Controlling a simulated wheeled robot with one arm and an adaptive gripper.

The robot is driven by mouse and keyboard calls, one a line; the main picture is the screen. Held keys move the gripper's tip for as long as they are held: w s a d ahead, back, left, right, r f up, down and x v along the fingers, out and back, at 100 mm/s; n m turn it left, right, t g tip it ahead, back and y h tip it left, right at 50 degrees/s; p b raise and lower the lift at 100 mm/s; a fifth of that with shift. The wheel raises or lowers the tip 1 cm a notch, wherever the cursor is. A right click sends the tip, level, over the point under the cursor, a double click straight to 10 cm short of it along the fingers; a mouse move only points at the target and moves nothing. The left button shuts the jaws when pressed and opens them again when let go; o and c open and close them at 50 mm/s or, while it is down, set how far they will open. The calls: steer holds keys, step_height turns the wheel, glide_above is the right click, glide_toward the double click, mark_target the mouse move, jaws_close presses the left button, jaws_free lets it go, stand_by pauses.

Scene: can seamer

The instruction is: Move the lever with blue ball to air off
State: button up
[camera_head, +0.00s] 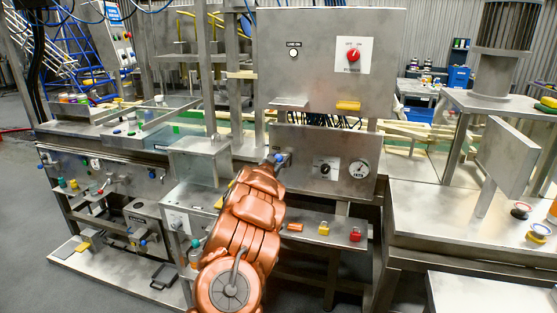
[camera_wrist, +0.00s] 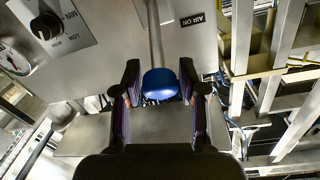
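The lever's blue ball (camera_wrist: 160,84) sits between the two fingers of my gripper (camera_wrist: 160,76) in the wrist view. A metal rod (camera_wrist: 155,35) runs up from the ball along the panel. The fingers stand apart on either side of the ball, with a narrow gap at the left; contact at the right is hard to judge. An "AIR ON" label (camera_wrist: 192,19) is on the panel to the right of the rod. In the head view the blue ball (camera_head: 281,158) shows just beyond the end of my copper-coloured arm, which hides my gripper.
A black rotary switch (camera_wrist: 47,26) and a gauge (camera_wrist: 13,59) are beside the lever in the wrist view. The gauge (camera_head: 359,169) also shows in the head view. A lower ledge (camera_head: 325,229) carries yellow and red buttons. An upper control box (camera_head: 310,65) stands above.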

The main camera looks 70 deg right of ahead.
jaws_close()
